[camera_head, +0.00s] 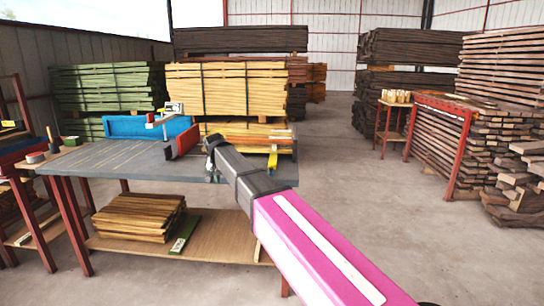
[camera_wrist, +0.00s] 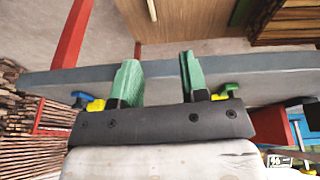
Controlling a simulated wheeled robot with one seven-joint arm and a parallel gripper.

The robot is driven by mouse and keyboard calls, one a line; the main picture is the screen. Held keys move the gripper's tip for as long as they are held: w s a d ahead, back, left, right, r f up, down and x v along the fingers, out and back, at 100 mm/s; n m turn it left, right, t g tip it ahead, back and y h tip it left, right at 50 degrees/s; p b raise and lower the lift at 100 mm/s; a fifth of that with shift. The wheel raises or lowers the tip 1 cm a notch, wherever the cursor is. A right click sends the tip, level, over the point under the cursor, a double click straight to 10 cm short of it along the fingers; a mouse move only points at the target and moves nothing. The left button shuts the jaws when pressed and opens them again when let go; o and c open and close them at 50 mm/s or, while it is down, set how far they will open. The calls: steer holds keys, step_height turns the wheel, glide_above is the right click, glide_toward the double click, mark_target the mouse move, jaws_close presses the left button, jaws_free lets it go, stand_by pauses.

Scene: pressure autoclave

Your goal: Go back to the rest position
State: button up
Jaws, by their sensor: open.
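My gripper (camera_wrist: 160,78) is open, with its two green fingers apart and nothing seen between them in the wrist view. In the head view, my pink and dark arm reaches in from the lower right, and the gripper end (camera_head: 212,172) is at the front edge of the grey workbench (camera_head: 120,165). The fingers are too small there to make out clearly. In the wrist view, the grey bench edge (camera_wrist: 250,88) runs across behind the fingers. I cannot tell whether they touch it.
A red block (camera_head: 182,143), a blue panel (camera_head: 150,127) and a yellow clamp (camera_head: 273,158) are on the bench. Planks (camera_head: 140,215) lie on its lower shelf. Timber stacks (camera_head: 230,90) stand behind. Open concrete floor (camera_head: 350,190) lies to the right.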

steer(key=s+d+f+g, duration=0.1)
steer(key=s+d+f, duration=0.1)
steer(key=d+f, duration=0.4)
steer(key=s+d+f, duration=0.2)
steer(key=d+f, duration=0.3)
steer(key=d, duration=0.4)
steer(key=s+d+f+g, duration=0.1)
steer(key=s+d+f, duration=0.6)
steer(key=d, duration=0.5)
steer(key=s+d+f+g, duration=0.1)
steer(key=s+d+f, duration=0.7)
steer(key=s+d, duration=0.4)
steer(key=shift+d+f+y, duration=0.25)
steer(key=shift+d+y, duration=0.05)
steer(key=shift+y, duration=0.1)
steer(key=shift+s, duration=0.1)
